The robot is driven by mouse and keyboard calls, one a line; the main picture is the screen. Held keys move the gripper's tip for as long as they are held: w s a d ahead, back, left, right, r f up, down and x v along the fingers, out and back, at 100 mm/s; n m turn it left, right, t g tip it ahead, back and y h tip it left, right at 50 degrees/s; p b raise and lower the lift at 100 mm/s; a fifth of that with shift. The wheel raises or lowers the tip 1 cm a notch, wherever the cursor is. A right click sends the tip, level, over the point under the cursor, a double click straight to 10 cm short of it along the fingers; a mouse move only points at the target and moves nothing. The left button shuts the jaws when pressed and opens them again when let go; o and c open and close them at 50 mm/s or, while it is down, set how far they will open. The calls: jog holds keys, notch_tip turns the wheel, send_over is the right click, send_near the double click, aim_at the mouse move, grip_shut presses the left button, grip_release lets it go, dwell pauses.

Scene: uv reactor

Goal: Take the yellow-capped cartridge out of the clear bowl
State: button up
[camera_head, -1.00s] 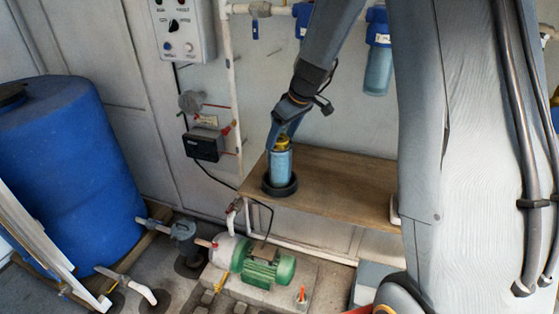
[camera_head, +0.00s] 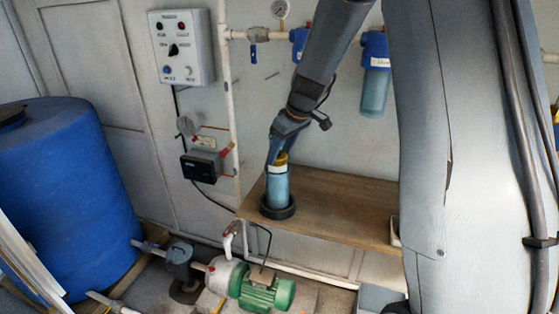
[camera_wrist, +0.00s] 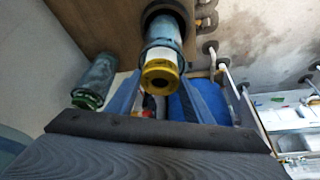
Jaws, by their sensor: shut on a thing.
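The cartridge (camera_wrist: 160,66) has a white body with a yellow cap. It stands upright in a bluish clear bowl (camera_head: 277,190), its upper end showing above the bowl's rim. The yellow cap (camera_head: 281,158) is partly covered by my fingers in the head view. The bowl (camera_wrist: 164,30) stands in a black ring (camera_head: 278,208) on a wooden shelf. My gripper (camera_head: 278,157) reaches down from above and is shut on the cartridge's capped end. In the wrist view my gripper (camera_wrist: 158,82) has a blue finger on each side of the cap. The cartridge's lower part is hard to make out inside the bowl.
Blue-topped filter housings (camera_head: 375,75) hang on the wall behind. A control box (camera_head: 181,47) and a white pipe (camera_head: 229,110) are to the left. A green pump (camera_head: 265,290) and blue barrel (camera_head: 65,190) stand below and left.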

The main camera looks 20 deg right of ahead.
notch_tip(320, 180, up, 16)
jog(key=b, duration=0.4)
jog(key=s+d+b, duration=0.4)
jog(key=s+d, duration=0.6)
jog(key=s, duration=0.5)
jog(key=shift+b, duration=0.35)
jog(key=shift+w+d, duration=0.1)
